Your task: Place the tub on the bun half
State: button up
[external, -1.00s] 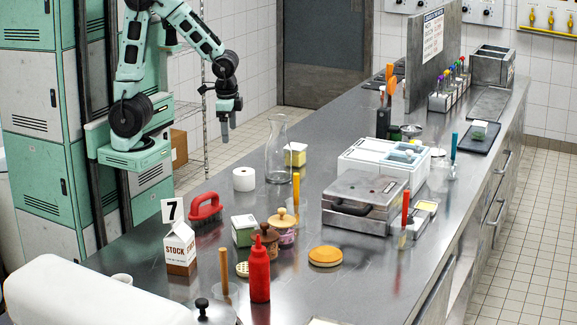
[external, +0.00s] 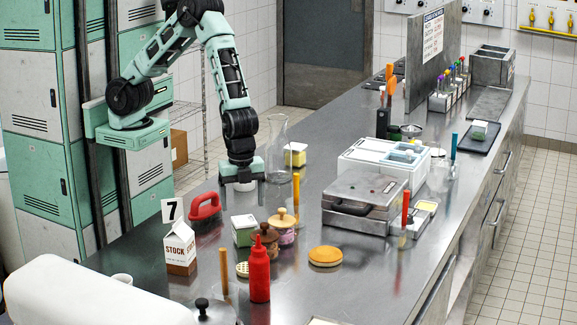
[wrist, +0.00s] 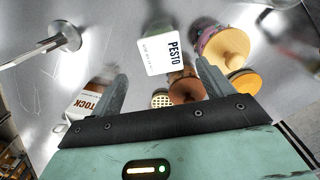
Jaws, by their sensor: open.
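A square tub with a white lid and green sides (external: 243,232) stands on the steel counter. In the wrist view its lid (wrist: 160,55) reads PESTO. The bun half (external: 325,257), a tan-orange disc, lies flat on the counter to the right of the tub and nearer the camera; it also shows in the wrist view (wrist: 247,85). My gripper (external: 242,200) is open and empty, pointing down above the counter, behind the tub and apart from it. In the wrist view the tub lies between and beyond the fingers (wrist: 163,82).
Jars with wooden lids (external: 283,222) stand close beside the tub, with a red squeeze bottle (external: 260,272) in front. Counter around the bun half is mostly clear.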

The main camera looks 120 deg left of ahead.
aim_at(243, 220)
notch_tip(243, 220, down, 4)
jog(key=shift+f+p, duration=0.25)
jog(key=shift+p, duration=0.2)
jog(key=shift+a+f+p, duration=0.2)
jog(key=shift+f+p, duration=1.1)
jog(key=shift+f, duration=1.35)
jog(key=c, duration=1.3)
jog(key=shift+r, duration=0.1)
